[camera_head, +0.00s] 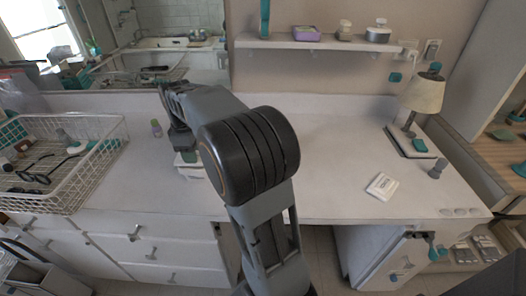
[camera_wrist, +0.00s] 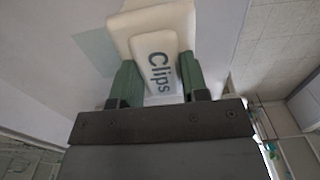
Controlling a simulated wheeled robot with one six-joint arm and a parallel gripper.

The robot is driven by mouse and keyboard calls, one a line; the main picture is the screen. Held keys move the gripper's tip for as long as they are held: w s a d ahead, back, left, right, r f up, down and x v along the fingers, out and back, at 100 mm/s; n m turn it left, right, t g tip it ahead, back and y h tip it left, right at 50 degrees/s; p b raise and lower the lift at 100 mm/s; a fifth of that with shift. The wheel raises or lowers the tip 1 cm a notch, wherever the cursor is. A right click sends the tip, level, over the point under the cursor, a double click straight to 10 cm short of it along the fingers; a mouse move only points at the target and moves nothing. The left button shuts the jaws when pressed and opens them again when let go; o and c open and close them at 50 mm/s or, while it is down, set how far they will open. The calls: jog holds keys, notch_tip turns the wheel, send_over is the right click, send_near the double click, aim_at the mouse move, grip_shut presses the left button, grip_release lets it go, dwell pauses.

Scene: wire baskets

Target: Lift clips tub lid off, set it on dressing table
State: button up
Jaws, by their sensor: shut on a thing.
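The cream clips tub (camera_head: 188,168) is on the white dressing table (camera_head: 325,150), partly hidden behind my arm. In the wrist view, a narrow cream block of the clips tub lid (camera_wrist: 158,62) carries the word "Clips". A wider cream part shows beyond it. My gripper (camera_wrist: 158,70) has its two green fingers shut on the sides of the labelled block. In the head view, my gripper (camera_head: 181,140) points down at the tub. I cannot tell whether the lid and tub are touching or apart.
A lamp (camera_head: 420,95) and a white card-like item (camera_head: 382,186) are at the right. The tabletop between my arm and the lamp is clear.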

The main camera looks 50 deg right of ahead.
jog(key=shift+r+p, duration=1.55)
jog(key=shift+r, duration=0.3)
